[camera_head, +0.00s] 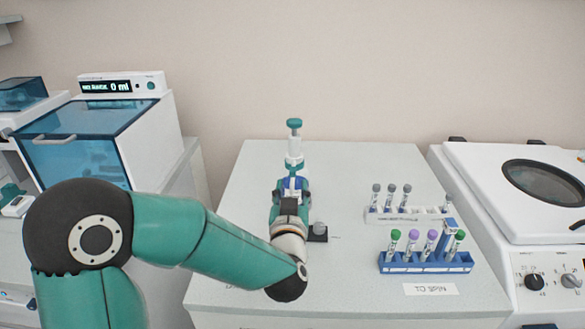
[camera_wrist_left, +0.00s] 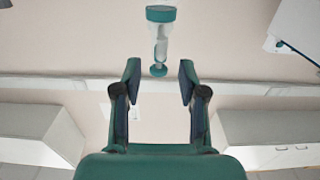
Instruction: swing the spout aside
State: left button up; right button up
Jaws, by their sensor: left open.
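A slim white and teal upright part (camera_head: 294,146) with a teal knob on top stands above the white bench, and my left gripper (camera_head: 290,188) is just in front of and below it. The gripper hides what is under it, though some blue shows around the fingers. In the left wrist view the same white and teal part (camera_wrist_left: 160,38) shows ahead of the fingertips, centred between them. My left gripper (camera_wrist_left: 159,74) is open there, with a clear gap between its two fingers and nothing held. I cannot make out a separate spout. My right gripper is not in view.
A blue rack (camera_head: 428,265) with several capped tubes and a white rack (camera_head: 408,217) stand on the right of the bench. A small dark block (camera_head: 316,238) sits beside my wrist.

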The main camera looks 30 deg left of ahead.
aim_at(293, 176)
pick_arm(q)
jog(key=p+x, duration=0.1)
jog(key=x, duration=0.5)
jog(key=shift+w+a, duration=0.15)
jog(key=shift+w, duration=0.1)
grip_shut()
